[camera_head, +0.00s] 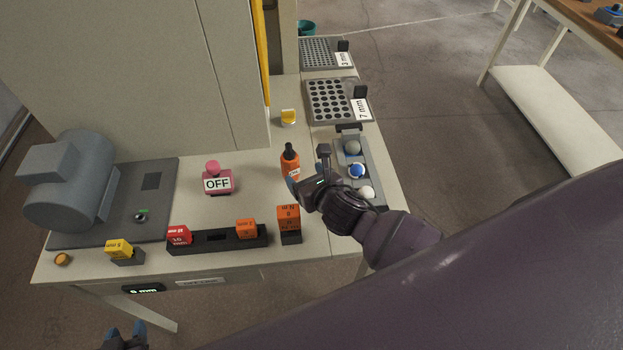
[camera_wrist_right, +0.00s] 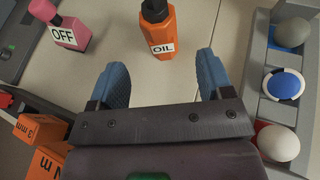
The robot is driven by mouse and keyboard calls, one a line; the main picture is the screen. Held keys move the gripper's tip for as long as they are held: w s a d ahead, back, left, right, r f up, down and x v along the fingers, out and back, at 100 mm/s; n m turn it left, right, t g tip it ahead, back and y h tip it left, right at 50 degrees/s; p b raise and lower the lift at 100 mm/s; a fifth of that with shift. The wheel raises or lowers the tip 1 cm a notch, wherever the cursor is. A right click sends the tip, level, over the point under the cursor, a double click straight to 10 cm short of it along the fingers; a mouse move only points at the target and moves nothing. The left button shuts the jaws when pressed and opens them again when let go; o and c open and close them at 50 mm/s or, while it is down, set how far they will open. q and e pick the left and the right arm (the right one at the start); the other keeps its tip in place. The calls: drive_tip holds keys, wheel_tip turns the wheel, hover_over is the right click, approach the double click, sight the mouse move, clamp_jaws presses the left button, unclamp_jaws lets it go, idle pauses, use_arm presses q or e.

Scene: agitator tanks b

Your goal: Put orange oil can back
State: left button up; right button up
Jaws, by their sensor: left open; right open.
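The orange oil can (camera_head: 290,164) with a black cap and an "OIL" label stands upright on the white table. It also shows in the right wrist view (camera_wrist_right: 158,28), just beyond the gap between my right gripper's fingers. My right gripper (camera_head: 295,186) is open, close to the can in the head view; in the right wrist view its two blue fingertips (camera_wrist_right: 162,75) are apart with only table between them. The can's lower part is partly hidden by the gripper in the head view. My left gripper (camera_head: 124,334) is open at the bottom left, below the table's front edge.
A grey tray (camera_head: 376,163) with several balls is to the right. Orange blocks (camera_head: 289,219) and a black rack (camera_head: 215,241) line the front. A grey motor (camera_head: 75,180) is at left; perforated plates (camera_head: 322,54) are behind.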

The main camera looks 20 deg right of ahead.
drive_tip(key=shift+v, duration=1.35)
